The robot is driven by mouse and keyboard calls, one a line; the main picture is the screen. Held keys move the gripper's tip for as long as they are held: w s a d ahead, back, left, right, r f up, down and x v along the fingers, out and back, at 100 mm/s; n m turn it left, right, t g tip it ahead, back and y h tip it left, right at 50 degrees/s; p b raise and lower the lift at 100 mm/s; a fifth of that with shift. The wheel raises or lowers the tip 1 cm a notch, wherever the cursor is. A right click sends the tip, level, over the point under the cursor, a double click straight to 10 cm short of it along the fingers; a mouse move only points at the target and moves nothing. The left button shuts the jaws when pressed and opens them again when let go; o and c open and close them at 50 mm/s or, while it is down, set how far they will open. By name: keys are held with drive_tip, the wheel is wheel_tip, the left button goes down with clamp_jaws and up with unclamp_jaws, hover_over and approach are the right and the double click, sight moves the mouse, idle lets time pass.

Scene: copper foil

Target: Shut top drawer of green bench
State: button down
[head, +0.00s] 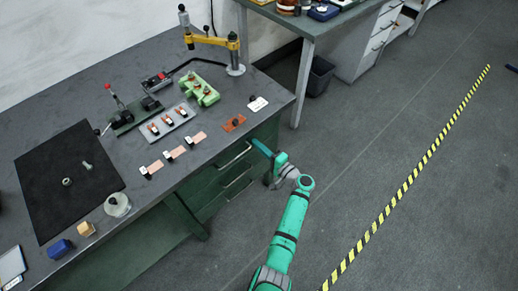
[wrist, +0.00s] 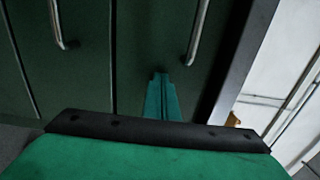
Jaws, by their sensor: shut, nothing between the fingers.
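The green bench (head: 160,215) has a dark grey top and a stack of drawers at its right end. The top drawer (wrist: 150,35) fills the middle of the wrist view, with its bar handle (wrist: 199,30) running up the picture; its handle also shows in the head view (head: 234,156), just under the bench top. I see no clear gap around its front, but cannot tell if it is fully flush. My gripper (wrist: 160,76) is shut and empty, its tips at or very near the drawer front, beside the handle's end. In the head view my gripper (head: 259,145) is by the bench's right corner.
A lower drawer's handle (wrist: 57,25) shows at left in the wrist view. Copper pieces, clamps and a black mat (head: 65,175) lie on the bench top. A second bench (head: 335,20) and a dark bin (head: 320,75) stand behind. The floor at right is clear.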

drive_tip(key=shift+w+a+r, duration=0.25)
drive_tip(key=shift+w+a, duration=0.05)
drive_tip(key=shift+a, duration=0.15)
drive_tip(key=v, duration=1.5)
drive_tip(key=shift+f, duration=0.25)
drive_tip(key=shift+d, duration=0.15)
